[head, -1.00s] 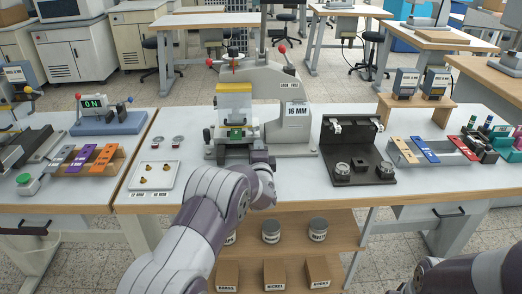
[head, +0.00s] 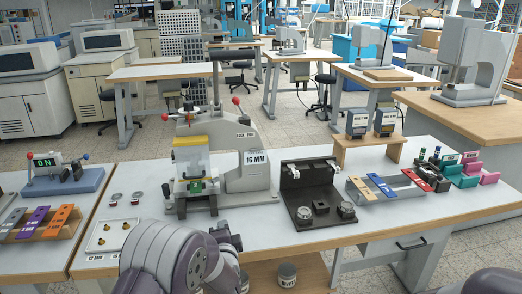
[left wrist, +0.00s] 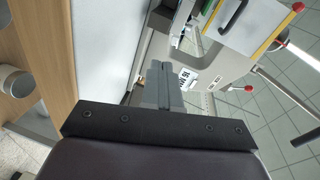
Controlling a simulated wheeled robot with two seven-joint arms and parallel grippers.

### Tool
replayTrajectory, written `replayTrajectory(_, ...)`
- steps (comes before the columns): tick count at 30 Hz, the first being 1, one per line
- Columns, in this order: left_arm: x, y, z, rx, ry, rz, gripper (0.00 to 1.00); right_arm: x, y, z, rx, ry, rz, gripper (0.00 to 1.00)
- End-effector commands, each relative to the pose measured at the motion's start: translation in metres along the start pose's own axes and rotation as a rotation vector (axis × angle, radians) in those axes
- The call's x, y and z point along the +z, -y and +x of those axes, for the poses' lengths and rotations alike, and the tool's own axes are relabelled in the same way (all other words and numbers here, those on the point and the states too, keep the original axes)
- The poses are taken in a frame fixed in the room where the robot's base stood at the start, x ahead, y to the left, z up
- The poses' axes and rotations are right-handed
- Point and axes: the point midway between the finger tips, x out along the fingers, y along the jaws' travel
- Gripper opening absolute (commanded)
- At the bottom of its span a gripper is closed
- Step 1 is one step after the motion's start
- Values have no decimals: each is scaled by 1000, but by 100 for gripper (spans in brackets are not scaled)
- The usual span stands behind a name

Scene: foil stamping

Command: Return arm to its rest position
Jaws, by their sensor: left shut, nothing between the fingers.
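My left arm comes in from the bottom of the head view, with my left gripper (head: 226,237) low in front of the press, near the table's front edge. In the left wrist view, its two grey fingers (left wrist: 165,85) are together with nothing between them. The foil press (head: 225,160), marked 16 MM, stands on the table beyond the gripper; it also shows in the left wrist view (left wrist: 215,60). My right gripper is out of view.
A white tray (head: 97,247) with small brass parts lies left of my arm. A black fixture (head: 318,208) stands right of the press, with a colored-block rack (head: 388,188) beyond it. A jar (head: 287,274) sits on the shelf below the table (head: 270,240).

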Motion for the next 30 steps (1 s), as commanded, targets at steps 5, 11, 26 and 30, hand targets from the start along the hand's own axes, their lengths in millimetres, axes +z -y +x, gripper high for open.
replayTrajectory(5,19,-34,-78,540,91,-528,0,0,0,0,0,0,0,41)
replayTrajectory(11,66,-66,-207,922,548,-885,0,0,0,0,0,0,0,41)
replayTrajectory(26,76,65,-314,1009,928,-1005,0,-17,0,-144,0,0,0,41)
replayTrajectory(30,74,75,-316,1010,928,-1005,0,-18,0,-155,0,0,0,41)
